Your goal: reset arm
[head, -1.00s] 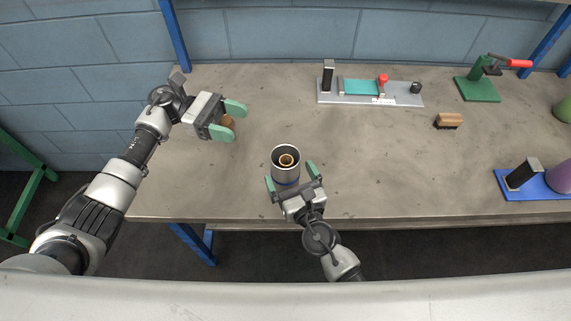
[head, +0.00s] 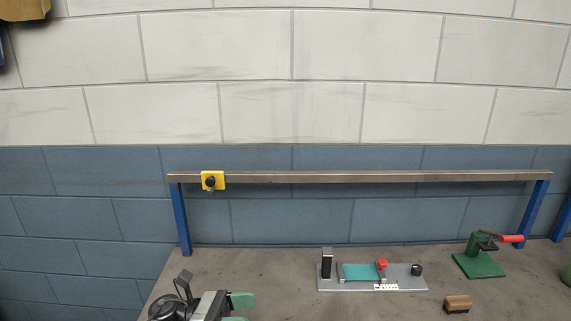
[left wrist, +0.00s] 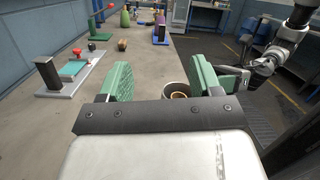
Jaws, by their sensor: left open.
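My left gripper (head: 243,308) shows at the bottom edge of the head view, above the table's near left part.
A grey plate fixture (head: 350,285) with a teal pad lies on the table (head: 270,263). A green clamp stand (head: 478,263) with a red handle and a wooden brush (head: 457,303) are at right. A yellow switch box (head: 213,180) hangs on the rail (head: 360,177).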

